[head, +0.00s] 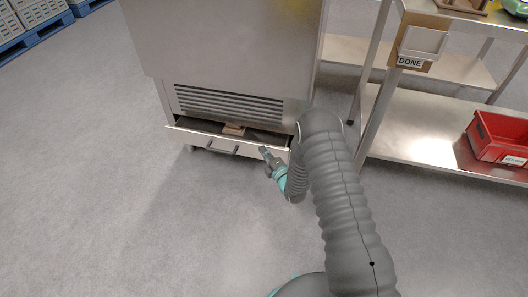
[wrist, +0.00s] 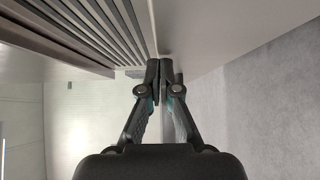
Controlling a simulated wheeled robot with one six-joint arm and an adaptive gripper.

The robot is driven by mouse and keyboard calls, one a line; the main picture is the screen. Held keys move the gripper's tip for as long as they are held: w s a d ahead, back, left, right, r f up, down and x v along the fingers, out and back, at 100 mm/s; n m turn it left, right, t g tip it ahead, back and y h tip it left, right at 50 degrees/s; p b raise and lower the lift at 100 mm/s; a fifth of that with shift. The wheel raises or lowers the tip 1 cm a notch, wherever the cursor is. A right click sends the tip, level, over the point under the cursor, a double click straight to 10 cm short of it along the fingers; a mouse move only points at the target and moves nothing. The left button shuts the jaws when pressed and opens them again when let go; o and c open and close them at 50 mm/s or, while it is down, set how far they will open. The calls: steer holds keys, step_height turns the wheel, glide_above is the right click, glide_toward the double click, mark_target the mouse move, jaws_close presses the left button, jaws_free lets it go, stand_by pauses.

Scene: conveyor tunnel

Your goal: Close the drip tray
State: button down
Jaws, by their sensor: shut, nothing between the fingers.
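The drip tray (head: 190,137) is a wide, shallow metal drawer low on the front of the steel machine. It stands partly pulled out, with its dark inside showing from above. A bar handle (head: 222,149) is on its front panel. A small light-brown block (head: 233,129) lies inside. My gripper (head: 264,151) is near the right end of the tray's front panel. In the wrist view my gripper (wrist: 166,76) has its fingertips together with nothing between them. I cannot tell whether they touch the tray.
The steel machine (head: 230,40) stands above the tray, with a slatted vent (head: 228,104) over it. To the right is a metal shelf (head: 425,130) with a DONE sign (head: 410,62) and a red bin (head: 498,138). The floor (head: 110,200) in front and left is clear.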

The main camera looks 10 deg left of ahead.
mark_target(270, 147)
steer(key=w+b, duration=0.3)
steer(key=shift+w+d+f, duration=0.1)
steer(key=shift+w+f, duration=0.05)
steer(key=shift+w, duration=0.55)
